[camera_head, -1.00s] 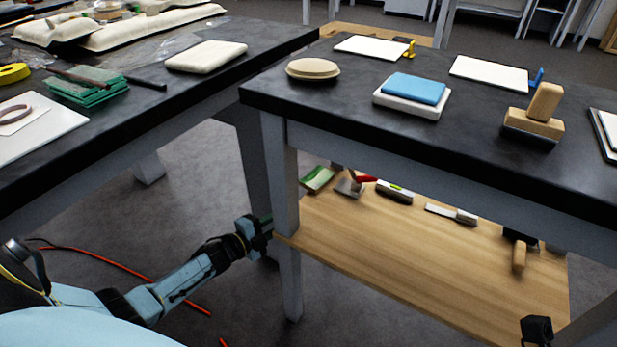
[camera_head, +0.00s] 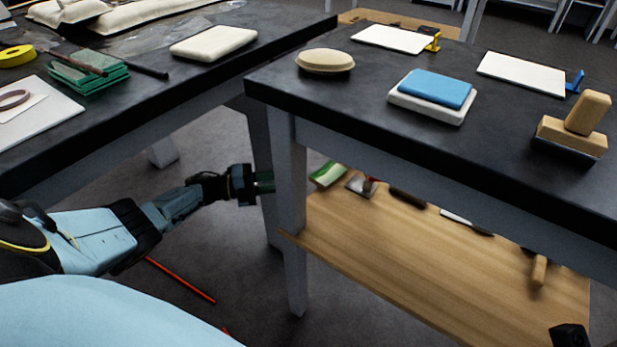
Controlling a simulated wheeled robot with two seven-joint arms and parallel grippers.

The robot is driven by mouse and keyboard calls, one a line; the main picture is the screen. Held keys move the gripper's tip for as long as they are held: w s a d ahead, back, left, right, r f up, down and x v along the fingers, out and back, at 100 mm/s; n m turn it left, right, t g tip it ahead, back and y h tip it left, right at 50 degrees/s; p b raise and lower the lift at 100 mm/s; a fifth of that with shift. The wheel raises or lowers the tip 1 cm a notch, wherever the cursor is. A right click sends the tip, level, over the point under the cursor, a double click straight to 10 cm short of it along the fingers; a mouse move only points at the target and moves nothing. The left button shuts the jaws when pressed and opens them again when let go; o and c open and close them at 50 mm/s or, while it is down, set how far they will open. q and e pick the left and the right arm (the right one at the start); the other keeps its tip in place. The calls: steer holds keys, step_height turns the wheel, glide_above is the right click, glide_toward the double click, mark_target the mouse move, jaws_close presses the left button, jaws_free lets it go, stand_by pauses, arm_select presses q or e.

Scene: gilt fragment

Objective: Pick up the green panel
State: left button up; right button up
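Several green panels (camera_head: 90,75) lie stacked on the left black table, with a dark rod across them. A green and white flat item (camera_head: 328,173) lies at the left end of the wooden shelf under the right table; I cannot tell if it is also a panel. My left gripper (camera_head: 265,182) is low between the tables, beside the grey table leg, away from the green stack. Its fingertips are dark and partly lost against the leg, so their opening is unclear. A black part of my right gripper (camera_head: 569,337) shows at the bottom right; its fingertips are not clear.
The right table (camera_head: 330,105) holds a beige oval pad (camera_head: 325,61), a blue sponge (camera_head: 437,88) on a white block, white sheets and a wooden-handled block (camera_head: 575,130). Tools lie on the wooden shelf (camera_head: 400,245). The table leg (camera_head: 289,190) stands by my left gripper.

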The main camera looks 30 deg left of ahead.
mark_target(311, 178)
arm_select(q)
steer(key=shift+x, duration=3.9)
steer(key=shift+c, duration=0.2)
jaws_close()
step_height(311, 178, up, 2)
steer(key=shift+r+p, duration=0.2)
steer(key=shift+p, duration=0.9)
steer(key=shift+a, duration=0.1)
